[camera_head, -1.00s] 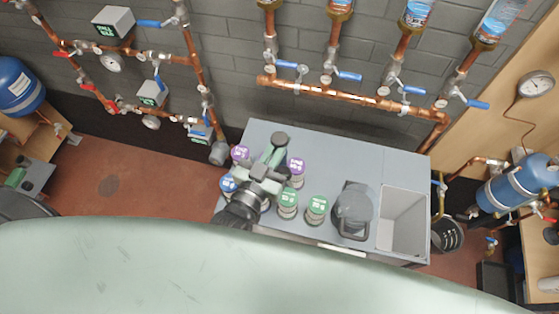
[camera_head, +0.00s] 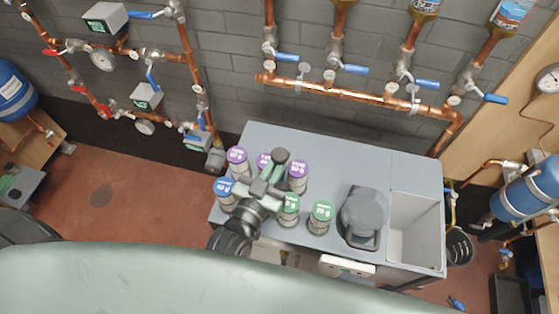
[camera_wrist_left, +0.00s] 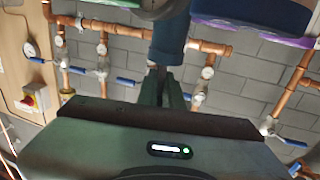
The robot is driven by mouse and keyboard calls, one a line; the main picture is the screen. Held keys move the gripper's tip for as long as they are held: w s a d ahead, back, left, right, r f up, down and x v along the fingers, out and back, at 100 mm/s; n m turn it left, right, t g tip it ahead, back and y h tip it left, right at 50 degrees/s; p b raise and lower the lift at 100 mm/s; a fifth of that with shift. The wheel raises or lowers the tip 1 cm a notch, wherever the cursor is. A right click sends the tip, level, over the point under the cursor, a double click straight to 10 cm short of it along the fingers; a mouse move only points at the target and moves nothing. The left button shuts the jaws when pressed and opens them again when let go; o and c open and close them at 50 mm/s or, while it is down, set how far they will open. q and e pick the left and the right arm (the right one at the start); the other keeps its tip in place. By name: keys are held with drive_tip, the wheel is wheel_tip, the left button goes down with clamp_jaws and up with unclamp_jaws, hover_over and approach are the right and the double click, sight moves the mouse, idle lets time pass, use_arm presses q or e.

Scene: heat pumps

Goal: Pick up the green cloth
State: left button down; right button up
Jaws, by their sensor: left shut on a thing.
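I cannot pick out a flat green cloth in either view. Two round containers with green lids stand on the grey bench: one (camera_head: 289,203) beside my left gripper, the other (camera_head: 322,211) further right. My left gripper (camera_head: 277,170) is over the group of containers, at the bench's left part. In the left wrist view its fingers (camera_wrist_left: 163,90) are shut on a narrow dark blue thing (camera_wrist_left: 172,35), whose upper end runs up behind a pale green form. I cannot tell what that thing is. My right gripper is not in view.
Purple-lidded containers (camera_head: 237,155) and a blue-lidded one (camera_head: 225,187) crowd around the gripper. A dark grey lidded unit (camera_head: 362,213) and a sink (camera_head: 415,228) are to the right on the bench (camera_head: 345,155). Copper pipes (camera_head: 350,93) with blue-handled valves run along the wall behind.

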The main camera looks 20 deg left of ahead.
use_arm(q)
drive_tip(key=shift+r, duration=0.1)
drive_tip(key=c, duration=1.6)
unclamp_jaws()
drive_tip(key=shift+f, duration=0.2)
drive_tip(key=shift+o, duration=0.2)
drive_tip(key=shift+r, duration=0.1)
